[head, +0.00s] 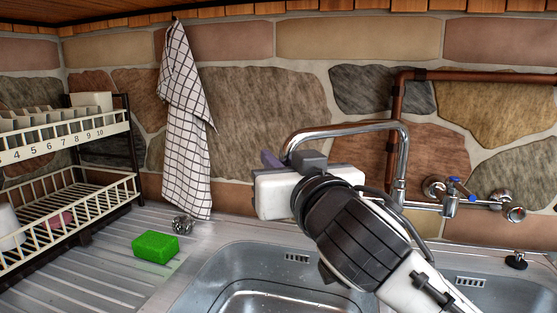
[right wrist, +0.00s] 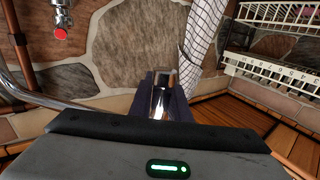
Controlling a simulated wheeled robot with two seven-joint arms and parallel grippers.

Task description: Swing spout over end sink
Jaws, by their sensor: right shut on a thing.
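The chrome spout (head: 350,126) rises from the wall tap (head: 450,205) and arches left in the head view. My right gripper (head: 288,158) is shut on the spout's left, downturned end. In the right wrist view, the chrome spout end (right wrist: 160,93) sits between the two dark purple fingers of my right gripper (right wrist: 162,100). The left sink basin (head: 205,280) lies below and in front of my right gripper. The right basin (head: 470,282) is partly hidden by my right arm. My left gripper is not in view.
A green sponge (head: 155,247) and a small metal object (head: 182,224) lie on the ribbed drainboard (head: 90,275). A checked towel (head: 185,120) hangs on the stone wall. A dish rack (head: 110,190) stands at the left. A copper pipe (head: 470,76) runs along the wall.

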